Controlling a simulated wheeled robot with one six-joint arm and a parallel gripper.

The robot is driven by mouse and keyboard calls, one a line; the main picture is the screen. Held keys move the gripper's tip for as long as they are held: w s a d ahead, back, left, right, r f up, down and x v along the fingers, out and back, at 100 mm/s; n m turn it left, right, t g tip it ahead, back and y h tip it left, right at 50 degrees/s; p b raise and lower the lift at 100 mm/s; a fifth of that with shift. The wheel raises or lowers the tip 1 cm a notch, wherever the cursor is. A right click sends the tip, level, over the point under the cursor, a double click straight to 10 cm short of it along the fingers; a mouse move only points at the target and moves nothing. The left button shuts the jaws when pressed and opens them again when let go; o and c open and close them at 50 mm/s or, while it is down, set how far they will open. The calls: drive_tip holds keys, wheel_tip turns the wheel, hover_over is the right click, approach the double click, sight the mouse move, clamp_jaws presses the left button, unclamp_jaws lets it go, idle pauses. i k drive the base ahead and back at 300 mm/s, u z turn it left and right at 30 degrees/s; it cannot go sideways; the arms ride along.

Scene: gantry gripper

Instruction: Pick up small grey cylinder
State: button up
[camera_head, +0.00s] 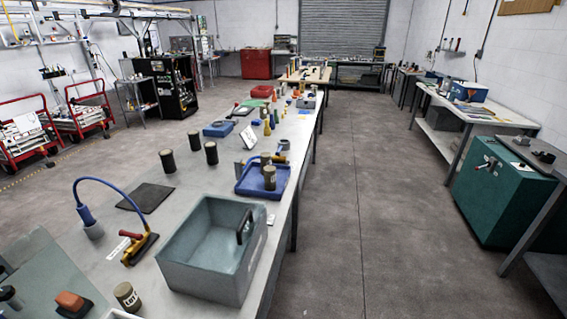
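Several short cylinders stand on the long grey table. A grey-olive cylinder with a lettered label (127,297) stands near the front edge of the picture. I cannot tell which one is the small grey cylinder. My gripper is not in view.
A grey open bin (190,272) takes up the table's near right. Beside it are a yellow tool with a red handle (139,247), a blue cable (118,187) and a black mat (146,197). The floor aisle (375,200) right of the table is clear. A green cabinet (500,195) stands further right.

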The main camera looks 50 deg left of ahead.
sight(271, 175)
drive_tip(key=u, duration=0.6)
drive_tip(key=i, duration=1.6)
drive_tip(key=u, duration=2.15)
drive_tip(key=i, duration=0.85)
drive_tip(key=u, duration=0.65)
